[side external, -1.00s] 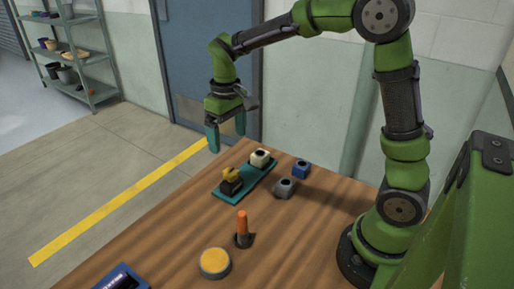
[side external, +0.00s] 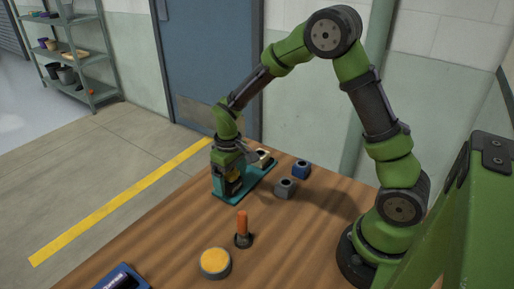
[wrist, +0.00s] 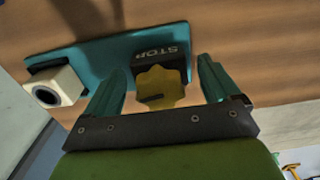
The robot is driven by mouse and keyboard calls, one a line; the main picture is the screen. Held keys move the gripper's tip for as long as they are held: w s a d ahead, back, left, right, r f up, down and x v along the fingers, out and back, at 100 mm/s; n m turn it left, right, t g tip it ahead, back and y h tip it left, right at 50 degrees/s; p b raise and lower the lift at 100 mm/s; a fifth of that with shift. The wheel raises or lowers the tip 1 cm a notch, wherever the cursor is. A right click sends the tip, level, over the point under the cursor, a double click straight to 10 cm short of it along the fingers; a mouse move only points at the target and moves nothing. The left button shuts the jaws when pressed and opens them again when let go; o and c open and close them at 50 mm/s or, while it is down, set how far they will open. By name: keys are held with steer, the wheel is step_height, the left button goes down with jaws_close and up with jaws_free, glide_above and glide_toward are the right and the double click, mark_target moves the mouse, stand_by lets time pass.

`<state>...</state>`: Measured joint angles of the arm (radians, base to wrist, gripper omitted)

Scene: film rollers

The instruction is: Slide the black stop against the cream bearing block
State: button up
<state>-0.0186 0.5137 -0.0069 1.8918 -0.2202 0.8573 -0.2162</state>
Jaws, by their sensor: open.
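The black stop (wrist: 174,61), marked STOP and topped by a yellow knob (wrist: 158,86), sits on a teal plate (wrist: 98,53). The cream bearing block (wrist: 58,86), with a dark round bore, is at the plate's other end, apart from the stop. It also shows in the side external view (side external: 262,158). My gripper (wrist: 160,78) is open, one finger on each side of the stop and knob. I cannot tell whether the fingers touch them. In the side external view, my gripper (side external: 231,182) hides most of the stop.
A grey block (side external: 285,188) and a blue block (side external: 301,169) stand right of the plate. An orange-handled tool (side external: 242,228) stands upright nearer the camera, with a yellow-topped disc (side external: 214,262) in front. A blue tray (side external: 122,278) is at the front left edge.

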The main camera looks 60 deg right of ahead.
steer(key=shift+f, duration=0.75)
steer(key=c, duration=1.4)
steer(key=d, duration=0.4)
steer(key=shift+d, duration=0.35)
steer(key=o, duration=1.4)
steer(key=shift+r, duration=0.1)
step_height(320, 180, up, 17)
